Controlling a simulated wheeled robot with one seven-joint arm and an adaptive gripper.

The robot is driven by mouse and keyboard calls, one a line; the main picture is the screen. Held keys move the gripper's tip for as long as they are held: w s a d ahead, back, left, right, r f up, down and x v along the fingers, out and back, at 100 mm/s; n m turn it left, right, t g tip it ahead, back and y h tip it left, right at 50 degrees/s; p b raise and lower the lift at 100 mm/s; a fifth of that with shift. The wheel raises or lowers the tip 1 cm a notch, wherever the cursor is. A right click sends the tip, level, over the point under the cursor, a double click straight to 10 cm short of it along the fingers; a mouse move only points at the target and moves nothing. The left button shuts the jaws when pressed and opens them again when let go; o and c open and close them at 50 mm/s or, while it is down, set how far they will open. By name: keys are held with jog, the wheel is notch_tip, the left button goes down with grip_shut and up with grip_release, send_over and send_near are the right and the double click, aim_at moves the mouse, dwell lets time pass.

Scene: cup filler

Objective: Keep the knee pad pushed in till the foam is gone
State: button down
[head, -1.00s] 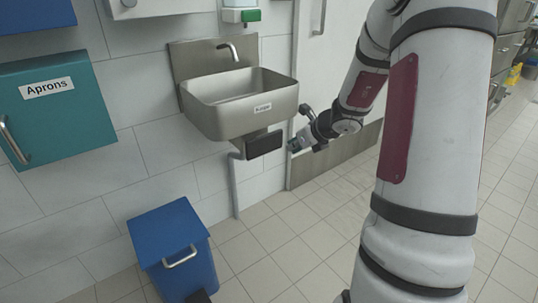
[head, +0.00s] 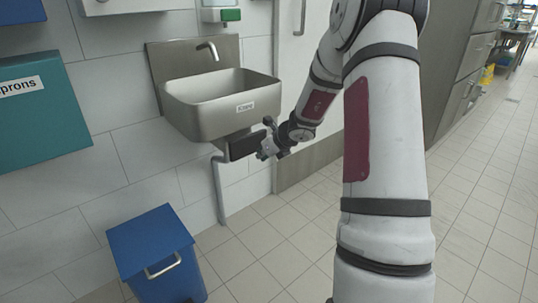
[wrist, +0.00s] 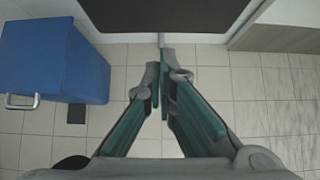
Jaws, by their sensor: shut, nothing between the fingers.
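The knee pad (head: 243,146) is a dark, flat block under the front of the steel sink (head: 221,115), which is labelled "Knee". It also fills the top middle of the wrist view (wrist: 165,14). My gripper (head: 264,150) is at the right end of the pad, and in the wrist view its shut, empty fingertips (wrist: 161,62) point at the pad's lower edge. I cannot tell whether they touch it or how far it is pushed in. The tap (head: 207,49) shows no clear stream. I see no foam in the visible part of the basin.
A blue bin (head: 152,250) with a handle stands on the floor left of the sink. A teal Aprons cabinet (head: 40,115) hangs on the left wall. A soap dispenser (head: 221,14) is above the sink. The tiled floor (head: 480,200) is open on the right.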

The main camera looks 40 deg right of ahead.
aim_at(248, 143)
jog(key=shift+w+r+p, duration=0.15)
jog(key=shift+w, duration=0.7)
jog(key=shift+w+r+p, duration=0.1)
jog(key=shift+w+p, duration=0.05)
jog(key=shift+w, duration=0.65)
jog(key=shift+w+a+p, duration=0.15)
jog(key=shift+w+p, duration=0.9)
jog(key=shift+w, duration=0.75)
jog(key=shift+w+a+r, duration=0.2)
jog(key=shift+w+r, duration=0.05)
jog(key=shift+r, duration=0.05)
dwell(1.6)
jog(key=shift+s, duration=0.1)
dwell(0.6)
